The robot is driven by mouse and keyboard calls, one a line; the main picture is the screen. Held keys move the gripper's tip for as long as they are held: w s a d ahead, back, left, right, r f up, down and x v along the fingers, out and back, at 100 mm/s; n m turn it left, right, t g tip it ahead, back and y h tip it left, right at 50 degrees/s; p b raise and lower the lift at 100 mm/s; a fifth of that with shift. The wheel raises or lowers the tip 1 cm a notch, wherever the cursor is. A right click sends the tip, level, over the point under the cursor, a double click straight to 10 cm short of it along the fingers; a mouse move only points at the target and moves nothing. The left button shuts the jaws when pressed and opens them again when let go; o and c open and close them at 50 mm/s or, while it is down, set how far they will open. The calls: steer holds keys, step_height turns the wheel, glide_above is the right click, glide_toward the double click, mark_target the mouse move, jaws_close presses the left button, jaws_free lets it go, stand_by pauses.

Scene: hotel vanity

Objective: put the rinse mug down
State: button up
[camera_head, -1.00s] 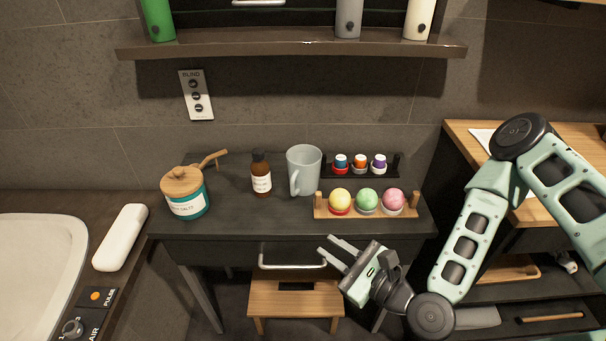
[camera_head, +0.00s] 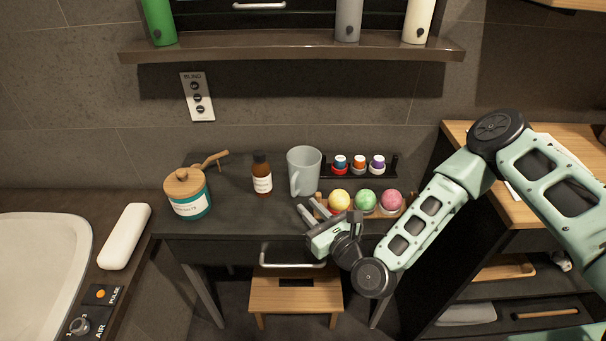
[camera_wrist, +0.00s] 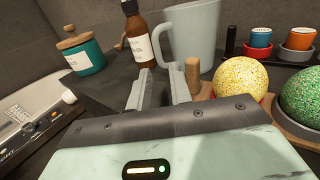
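The rinse mug (camera_head: 305,170) is a pale grey mug standing upright on the dark vanity top, its handle toward the front. It also shows in the wrist view (camera_wrist: 197,38), with its handle on the left side there. My gripper (camera_head: 311,207) is open and empty, in front of the mug and just short of it. In the wrist view its two fingers (camera_wrist: 160,87) point toward the mug's handle with a gap between them. The fingers do not appear to touch the mug.
A brown bottle (camera_head: 262,174) stands left of the mug, and a teal jar (camera_head: 187,195) farther left. A wooden holder with bath balls (camera_head: 366,201) is close right of my gripper. Small capped pots (camera_head: 359,163) stand behind it. A shelf (camera_head: 290,49) hangs above.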

mark_target(294, 192)
steer(key=p+x, duration=0.1)
steer(key=x, duration=0.3)
steer(key=shift+a+r, duration=0.1)
steer(key=shift+w+a, duration=0.35)
steer(key=shift+w, duration=0.2)
jaws_close()
